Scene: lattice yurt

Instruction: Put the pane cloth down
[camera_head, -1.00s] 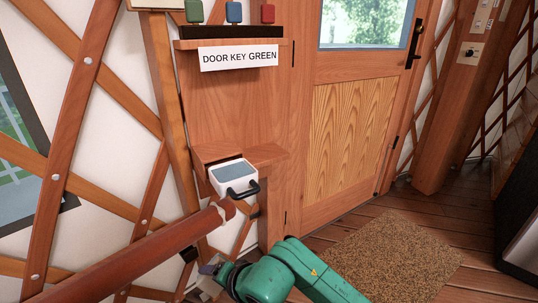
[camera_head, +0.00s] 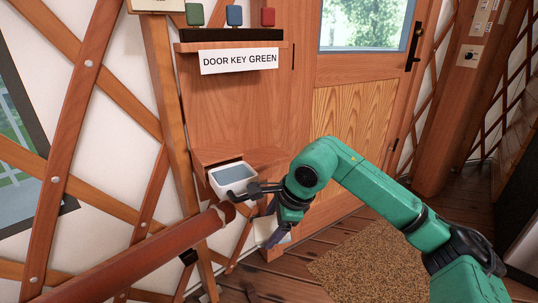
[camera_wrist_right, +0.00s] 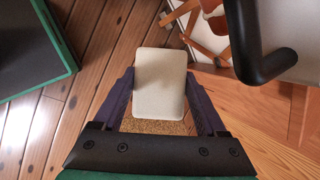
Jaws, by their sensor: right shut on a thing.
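The pane cloth is a pale, flat, rounded pad. It shows between my right gripper's fingers in the right wrist view (camera_wrist_right: 160,80) and as a small pale patch in the head view (camera_head: 266,228). My right gripper (camera_head: 277,232) is shut on it, pointing down and holding it above the floor. My left gripper is not in view.
The box sits at a small lower wooden shelf (camera_head: 262,157). A brown round pole (camera_head: 130,260) slants in from the left. A door (camera_head: 350,110) stands behind, with a brown mat (camera_head: 365,260) on the plank floor. Coloured keys line the upper shelf.

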